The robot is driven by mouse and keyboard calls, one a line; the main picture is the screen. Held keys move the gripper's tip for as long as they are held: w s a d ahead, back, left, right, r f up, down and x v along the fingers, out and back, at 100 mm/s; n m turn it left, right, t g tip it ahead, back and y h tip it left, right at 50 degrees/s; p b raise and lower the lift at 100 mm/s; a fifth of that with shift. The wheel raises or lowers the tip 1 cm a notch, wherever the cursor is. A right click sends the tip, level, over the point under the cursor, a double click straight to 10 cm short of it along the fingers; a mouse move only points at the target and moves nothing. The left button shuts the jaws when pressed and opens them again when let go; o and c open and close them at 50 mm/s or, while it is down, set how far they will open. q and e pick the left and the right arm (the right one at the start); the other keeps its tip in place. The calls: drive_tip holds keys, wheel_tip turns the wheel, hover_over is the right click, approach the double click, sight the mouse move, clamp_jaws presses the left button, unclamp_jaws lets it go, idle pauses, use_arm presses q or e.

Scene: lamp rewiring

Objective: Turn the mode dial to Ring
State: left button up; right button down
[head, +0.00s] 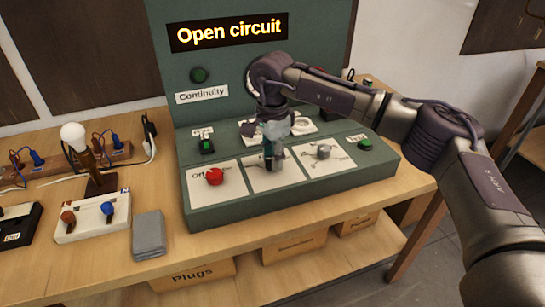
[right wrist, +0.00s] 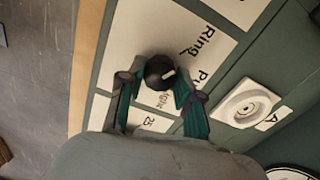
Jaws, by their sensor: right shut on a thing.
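The mode dial (right wrist: 160,72) is a small black knob with a white pointer mark, on a white plate with the word Ring (right wrist: 195,42) and other partly hidden labels. The pointer faces right in the right wrist view, roughly between Ring and a label starting with P; its exact setting is hard to tell. My right gripper (right wrist: 158,82) is shut on the dial, one finger on each side. In the head view my right gripper (head: 272,160) points down over the middle plate (head: 279,178) of the green test panel and hides the dial. My left gripper is out of view.
A red knob (head: 215,176) is left of the middle plate and a grey knob (head: 322,151) right of it. Green buttons sit behind. The lit sign (head: 228,32) reads Open circuit. A bulb (head: 73,136) and a grey cloth (head: 149,236) are on the wooden bench at left.

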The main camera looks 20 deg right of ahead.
drive_tip(key=shift+r, duration=0.15)
drive_tip(key=c, duration=0.8)
unclamp_jaws()
drive_tip(key=shift+o, duration=0.2)
wheel_tip(320, 180, up, 12)
